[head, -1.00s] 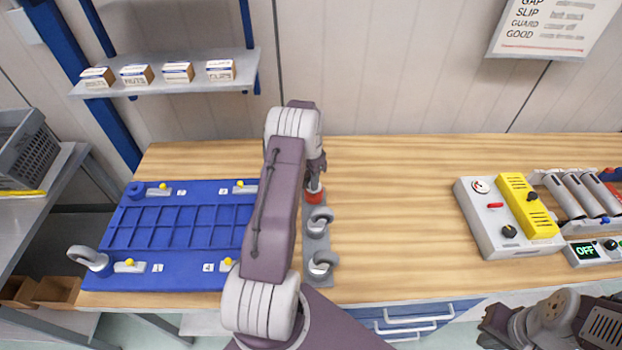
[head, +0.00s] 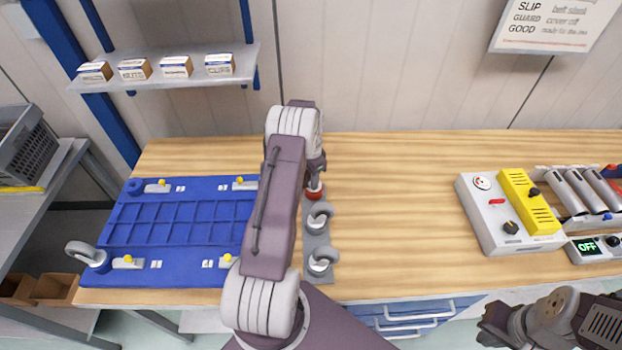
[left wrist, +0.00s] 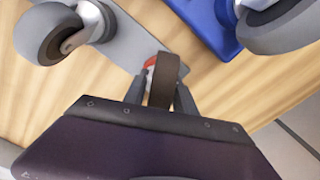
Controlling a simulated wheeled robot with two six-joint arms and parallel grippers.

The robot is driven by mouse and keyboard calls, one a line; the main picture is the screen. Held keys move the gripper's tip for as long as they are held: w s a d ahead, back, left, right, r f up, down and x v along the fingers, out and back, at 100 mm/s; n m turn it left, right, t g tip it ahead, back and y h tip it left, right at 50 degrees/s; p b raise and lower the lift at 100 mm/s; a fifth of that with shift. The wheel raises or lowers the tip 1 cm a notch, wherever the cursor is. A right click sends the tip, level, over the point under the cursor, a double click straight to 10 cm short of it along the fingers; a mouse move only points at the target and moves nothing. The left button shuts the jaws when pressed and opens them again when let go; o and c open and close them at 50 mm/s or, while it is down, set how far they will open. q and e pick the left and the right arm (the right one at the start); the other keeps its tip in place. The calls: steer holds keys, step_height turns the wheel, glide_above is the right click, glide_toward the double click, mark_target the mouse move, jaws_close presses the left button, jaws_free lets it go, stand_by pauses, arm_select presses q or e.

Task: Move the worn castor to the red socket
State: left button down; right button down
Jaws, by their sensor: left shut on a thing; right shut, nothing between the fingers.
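The worn castor, with a dark brown wheel (left wrist: 167,75), is between the fingers of my left gripper (left wrist: 160,98) in the left wrist view. My left gripper (head: 316,178) is shut on it, at the red socket (head: 314,194) on the far end of a grey strip. In the left wrist view a sliver of the red socket (left wrist: 150,62) shows beside the wheel. The castor's lower part is hidden, so I cannot tell whether it is seated. My right gripper (head: 490,328) is shut and empty at the lower right, off the bench front.
Two grey castors (head: 320,217) (head: 322,261) stand on the grey strip (head: 318,280). A blue cart base (head: 180,268) lies left, with a castor (head: 88,254) at its near left corner. A grey-yellow control box (head: 490,225) stands right. The bench middle is clear.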

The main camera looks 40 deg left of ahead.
arm_select(q)
steer(key=shift+f, duration=0.1)
steer(key=c, duration=0.9)
jaws_free()
step_height(320, 180, up, 8)
steer(key=shift+r+b, duration=0.1)
steer(key=shift+b, duration=0.9)
steer(key=shift+r, duration=0.45)
